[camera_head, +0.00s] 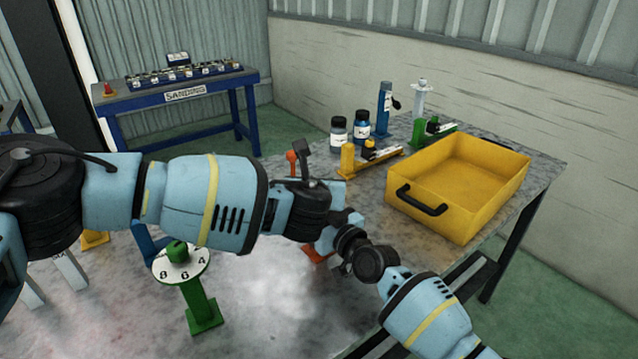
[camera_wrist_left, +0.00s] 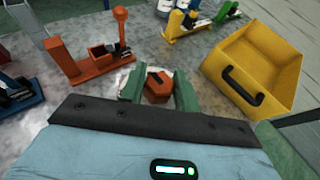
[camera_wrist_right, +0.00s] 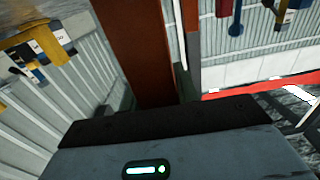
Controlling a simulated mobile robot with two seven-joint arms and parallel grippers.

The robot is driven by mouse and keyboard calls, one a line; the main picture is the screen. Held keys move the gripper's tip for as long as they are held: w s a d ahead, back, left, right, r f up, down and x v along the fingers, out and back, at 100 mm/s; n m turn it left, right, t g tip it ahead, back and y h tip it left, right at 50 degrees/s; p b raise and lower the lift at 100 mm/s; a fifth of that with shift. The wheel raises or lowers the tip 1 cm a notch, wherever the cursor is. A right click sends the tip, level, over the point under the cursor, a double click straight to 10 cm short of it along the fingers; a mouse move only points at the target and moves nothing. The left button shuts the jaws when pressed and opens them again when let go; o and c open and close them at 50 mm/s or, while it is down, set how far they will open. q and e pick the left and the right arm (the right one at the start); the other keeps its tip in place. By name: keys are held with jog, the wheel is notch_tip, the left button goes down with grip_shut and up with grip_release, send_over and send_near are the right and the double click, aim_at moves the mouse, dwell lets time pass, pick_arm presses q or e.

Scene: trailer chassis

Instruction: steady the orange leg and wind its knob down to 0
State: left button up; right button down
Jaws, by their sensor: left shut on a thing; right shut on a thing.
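The orange leg (camera_wrist_right: 142,45) rises as a tall post in the right wrist view. My right gripper (camera_wrist_right: 156,92) is shut on that post, a finger on each side. The leg's orange knob (camera_wrist_left: 157,88) shows in the left wrist view above a pale dial, with a dark mark on its top. My left gripper (camera_wrist_left: 158,92) is shut on the knob, its green fingers on either side. In the head view my wrists hide most of the leg, and only an orange part of it (camera_head: 314,253) shows. The dial's number cannot be read.
A green leg (camera_head: 203,300) with a numbered white dial stands left of the orange one. A yellow tray (camera_head: 470,170) takes up the table's right side. Orange (camera_wrist_left: 90,65) and yellow (camera_head: 348,160) clamps and dark bottles (camera_head: 362,124) stand behind.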

pick_arm(q)
jog(key=shift+r, duration=0.15)
jog(key=o, duration=1)
jog(key=shift+s, duration=0.1)
jog(key=v, duration=1.1)
jog(key=shift+s+r, duration=0.15)
jog(key=shift+s, duration=0.2)
pick_arm(e)
jog(key=c, duration=0.8)
grip_release()
jog(key=shift+o, duration=0.2)
